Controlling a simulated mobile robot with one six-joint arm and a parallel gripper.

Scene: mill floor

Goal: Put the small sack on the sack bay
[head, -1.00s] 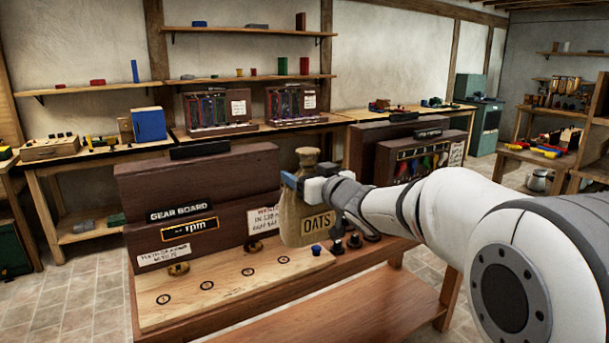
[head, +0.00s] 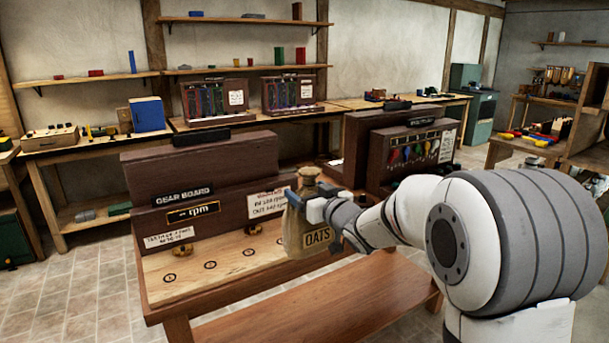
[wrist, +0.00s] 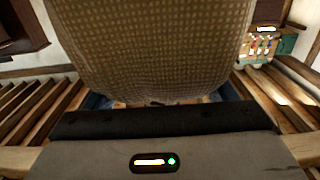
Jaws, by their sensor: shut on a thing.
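The small sack (head: 303,232) is tan burlap with a tied neck and the word OATS on its front. My gripper (head: 305,205) is shut on the sack near its upper part and holds it up in front of the gear board bench. In the wrist view the sack's woven cloth (wrist: 150,45) fills the upper middle, close to my gripper (wrist: 160,103). I cannot make out the sack bay in these frames.
A second dark board (head: 400,140) stands behind and to the right. A workbench along the back wall holds a blue box (head: 147,114). Tiled floor at left is clear.

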